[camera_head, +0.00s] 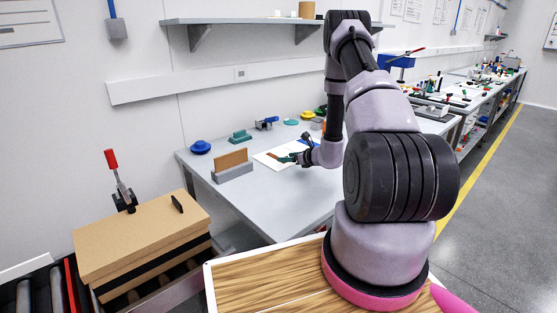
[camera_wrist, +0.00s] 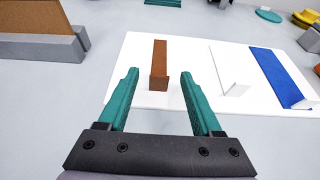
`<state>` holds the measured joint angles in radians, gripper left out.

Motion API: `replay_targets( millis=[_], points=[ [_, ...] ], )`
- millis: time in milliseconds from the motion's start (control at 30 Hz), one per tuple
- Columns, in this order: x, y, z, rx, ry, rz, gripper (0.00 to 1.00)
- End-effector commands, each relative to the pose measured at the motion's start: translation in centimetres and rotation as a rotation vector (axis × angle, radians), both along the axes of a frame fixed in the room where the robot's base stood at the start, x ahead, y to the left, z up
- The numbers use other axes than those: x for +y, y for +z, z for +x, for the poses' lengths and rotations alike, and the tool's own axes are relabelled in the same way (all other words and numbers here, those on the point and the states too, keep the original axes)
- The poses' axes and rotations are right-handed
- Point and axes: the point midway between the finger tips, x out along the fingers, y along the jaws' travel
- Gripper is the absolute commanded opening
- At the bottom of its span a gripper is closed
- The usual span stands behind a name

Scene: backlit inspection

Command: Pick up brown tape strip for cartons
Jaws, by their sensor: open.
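The brown tape strip (camera_wrist: 160,62) lies on a white board (camera_wrist: 193,90) in the wrist view, its near end bent upward. My gripper (camera_wrist: 159,72) is open, with teal fingers on either side of the strip's near end in the picture. Nothing is held between the fingers. I cannot tell the height of the fingertips above the board. In the head view, my gripper (camera_head: 287,158) is over the table by the white board (camera_head: 266,160), and the strip is small and partly hidden there.
A white strip (camera_wrist: 229,72) and a blue strip (camera_wrist: 275,76) lie right of the brown one. A grey block holding a brown panel (camera_head: 232,166) stands left of the board. A blue round item (camera_head: 200,147) and a teal block (camera_head: 240,137) sit farther back.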

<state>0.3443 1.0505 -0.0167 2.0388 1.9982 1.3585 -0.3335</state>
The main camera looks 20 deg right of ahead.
Motion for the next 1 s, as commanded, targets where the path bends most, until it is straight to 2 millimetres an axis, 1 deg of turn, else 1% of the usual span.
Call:
replay_targets(
  millis=[33, 133, 400, 467, 500, 567, 600, 867, 1000],
  points=[
    [0.4, -0.3, 0.6, 0.0, 0.004, -0.001, 0.66],
    [0.7, -0.7, 1.4, 0.0, 0.002, 0.0, 0.66],
    [0.7, -0.7, 1.6, 0.0, 0.001, 0.0, 0.66],
    [0.7, -0.7, 1.6, 0.0, 0.001, 0.0, 0.43],
    [0.7, -0.7, 1.6, 0.0, 0.001, 0.0, 0.28],
    [0.7, -0.7, 1.6, 0.0, 0.001, -0.001, 0.05],
    [0.7, -0.7, 1.6, 0.0, 0.001, -0.001, 0.0],
    [0.7, -0.7, 1.6, 0.0, 0.002, 0.0, 0.0],
    [0.7, 0.0, 1.6, -0.001, 0.002, -0.001, 0.0]
  ],
)
